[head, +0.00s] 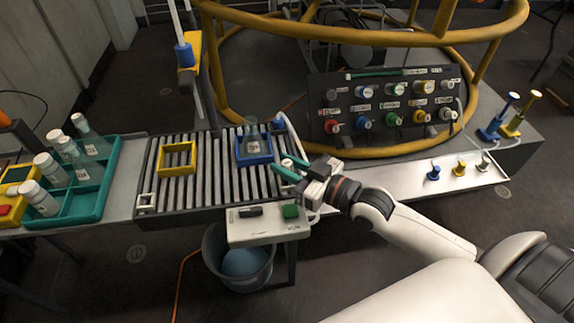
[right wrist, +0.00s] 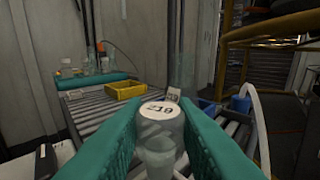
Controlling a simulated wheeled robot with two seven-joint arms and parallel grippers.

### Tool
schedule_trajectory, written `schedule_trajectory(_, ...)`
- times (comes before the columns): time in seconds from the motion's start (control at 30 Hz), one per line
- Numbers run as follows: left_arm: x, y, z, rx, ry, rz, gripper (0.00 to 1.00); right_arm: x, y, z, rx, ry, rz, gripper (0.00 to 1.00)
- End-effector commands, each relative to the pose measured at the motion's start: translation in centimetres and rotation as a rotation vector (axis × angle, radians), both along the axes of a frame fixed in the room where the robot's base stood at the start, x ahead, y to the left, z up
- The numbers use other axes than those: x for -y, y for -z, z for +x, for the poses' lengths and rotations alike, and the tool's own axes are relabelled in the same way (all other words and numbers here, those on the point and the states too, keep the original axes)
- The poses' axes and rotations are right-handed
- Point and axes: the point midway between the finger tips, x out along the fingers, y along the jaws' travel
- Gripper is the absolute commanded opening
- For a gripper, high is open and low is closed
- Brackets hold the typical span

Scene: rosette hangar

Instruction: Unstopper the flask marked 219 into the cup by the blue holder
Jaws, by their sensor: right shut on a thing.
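My right gripper (head: 283,166) has teal fingers and is shut on a white-topped stopper (right wrist: 160,110) marked 219. Below that top, a pale translucent body shows between the fingers; I cannot tell whether it is the stopper's plug or the cup. The gripper is just right of and nearer than the blue holder (head: 254,161). A clear flask (head: 251,138) stands upright in the blue holder, and its label (right wrist: 173,94) shows behind the stopper in the right wrist view. I cannot make out the cup clearly. My left gripper is not in view.
A yellow holder (head: 177,172) sits left on the roller conveyor (head: 210,173). A teal tray (head: 85,203) holds several white-capped bottles. A button box (head: 266,228) and a bin (head: 240,265) are in front. A panel of knobs (head: 385,115) stands behind at right.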

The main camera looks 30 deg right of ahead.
Motion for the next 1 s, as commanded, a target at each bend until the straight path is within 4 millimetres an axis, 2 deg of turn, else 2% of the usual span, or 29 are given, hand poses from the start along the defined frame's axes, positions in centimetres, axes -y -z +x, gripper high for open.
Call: schedule_trajectory(1.0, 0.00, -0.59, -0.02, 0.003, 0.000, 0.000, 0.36, 0.02, 0.49, 0.02, 0.000, 0.000, -0.001, 0.12)
